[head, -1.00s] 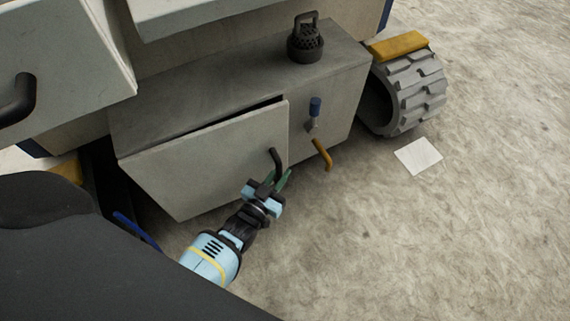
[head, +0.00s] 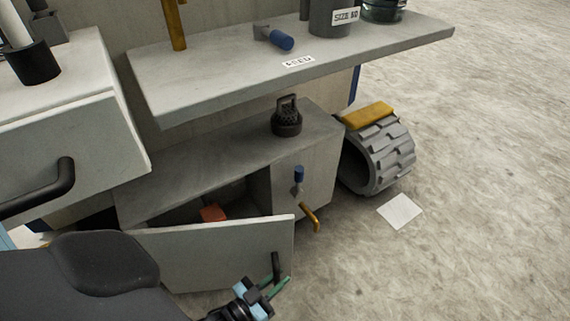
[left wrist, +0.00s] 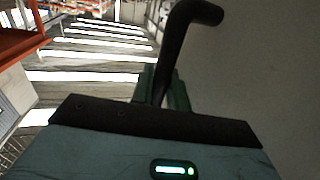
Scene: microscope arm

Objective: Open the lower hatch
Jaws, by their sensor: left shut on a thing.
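The lower hatch (head: 215,252) is a grey panel at the front of the low cabinet, swung partly open with a wide gap along its top. Its dark bar handle (head: 276,266) is near the panel's right edge. My left gripper (head: 274,284) is at this handle. In the left wrist view the black handle (left wrist: 178,50) runs down between the green fingers (left wrist: 162,90), which are shut on it. A reddish-orange thing (head: 211,212) shows inside the cabinet, partly hidden by the hatch. My right gripper is not in view.
A dark lantern-like object (head: 286,118) stands on the cabinet top. An orange handle (head: 311,217) and a blue-handled fitting (head: 298,177) are right of the opening. A treaded wheel (head: 385,157) and white paper (head: 400,211) lie further right. The shelf (head: 215,83) overhangs above.

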